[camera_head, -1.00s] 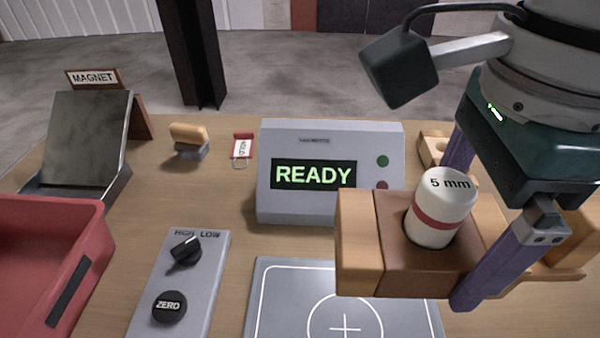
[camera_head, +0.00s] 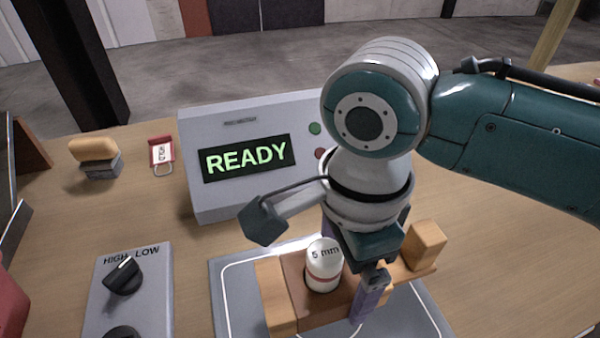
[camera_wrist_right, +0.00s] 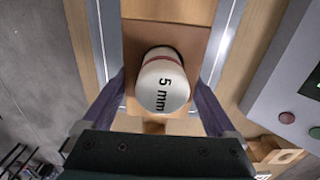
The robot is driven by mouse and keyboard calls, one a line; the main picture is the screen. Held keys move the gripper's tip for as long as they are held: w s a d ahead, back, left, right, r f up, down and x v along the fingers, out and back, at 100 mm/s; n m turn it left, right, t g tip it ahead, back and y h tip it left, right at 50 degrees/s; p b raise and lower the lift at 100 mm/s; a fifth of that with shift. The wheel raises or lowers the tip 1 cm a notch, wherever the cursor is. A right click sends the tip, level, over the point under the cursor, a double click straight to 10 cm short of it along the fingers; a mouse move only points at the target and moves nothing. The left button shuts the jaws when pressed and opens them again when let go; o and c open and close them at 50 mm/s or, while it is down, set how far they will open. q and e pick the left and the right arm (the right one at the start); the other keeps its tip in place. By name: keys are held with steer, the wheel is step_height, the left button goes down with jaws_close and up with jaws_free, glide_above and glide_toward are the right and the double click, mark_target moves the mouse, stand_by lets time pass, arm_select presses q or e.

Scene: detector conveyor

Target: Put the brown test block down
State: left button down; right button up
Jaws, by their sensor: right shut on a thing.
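The brown test block (camera_head: 297,290) has a light wood end and holds a white cylinder (camera_head: 322,266) with a red band, marked "5 mm". My right gripper (camera_head: 352,284) is shut on the block, its purple fingers on either side. In the right wrist view the block (camera_wrist_right: 200,35) and cylinder (camera_wrist_right: 163,85) sit between the fingers. The block is over the grey pad with white lines (camera_head: 228,290); I cannot tell whether it touches. It hides the pad's centre. My left gripper is not in view.
A grey box (camera_head: 190,150) reading READY stands behind the pad. A grey knob panel (camera_head: 160,265) is to the left. A light wood piece (camera_head: 425,245) shows right of the gripper. A brush (camera_head: 95,157) and a red tag (camera_head: 161,153) lie at the back left.

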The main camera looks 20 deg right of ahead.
mark_target(339, 287)
steer(key=shift+f+b, duration=0.55)
steer(key=shift+f, duration=1.4)
steer(key=shift+f, duration=0.15)
steer(key=o, duration=1.3)
steer(key=shift+c, duration=0.2)
